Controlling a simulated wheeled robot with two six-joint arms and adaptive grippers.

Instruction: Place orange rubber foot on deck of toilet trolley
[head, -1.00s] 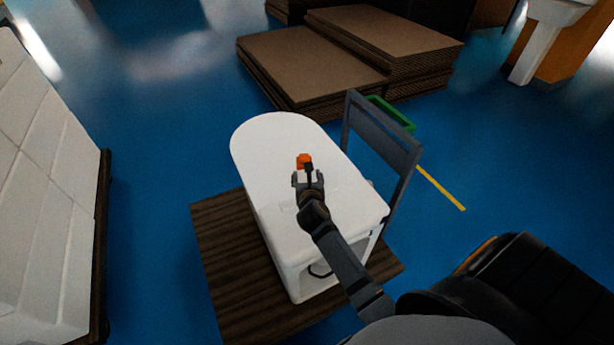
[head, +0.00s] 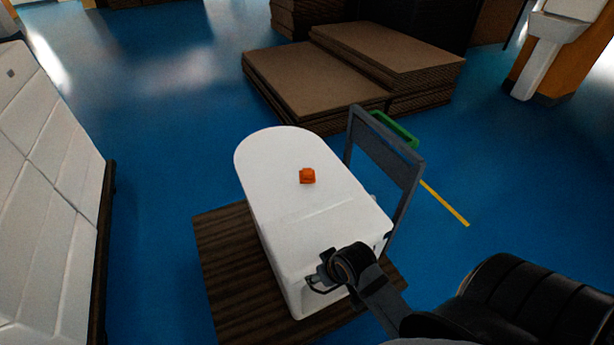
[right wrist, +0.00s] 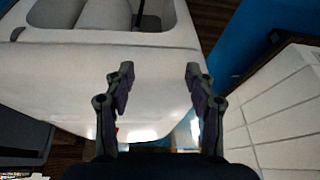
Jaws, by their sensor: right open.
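The orange rubber foot (head: 307,176) lies on the flat top of the white toilet (head: 285,155). The toilet rests on the brown wooden deck of the trolley (head: 222,262), which shows bare to its left and in front. My right gripper (head: 322,278) is at the toilet's near end, below its top surface and well apart from the foot. In the right wrist view my right gripper (right wrist: 160,80) has its fingers wide apart with nothing between them, facing the toilet's white body (right wrist: 60,80). The foot is not seen in that view. My left gripper is not in view.
The trolley's grey handle frame (head: 385,150) stands at the toilet's right. Stacked brown cardboard (head: 320,85) lies behind. A white-panelled stack (head: 45,200) stands at the left. Blue floor is clear between that stack and the trolley.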

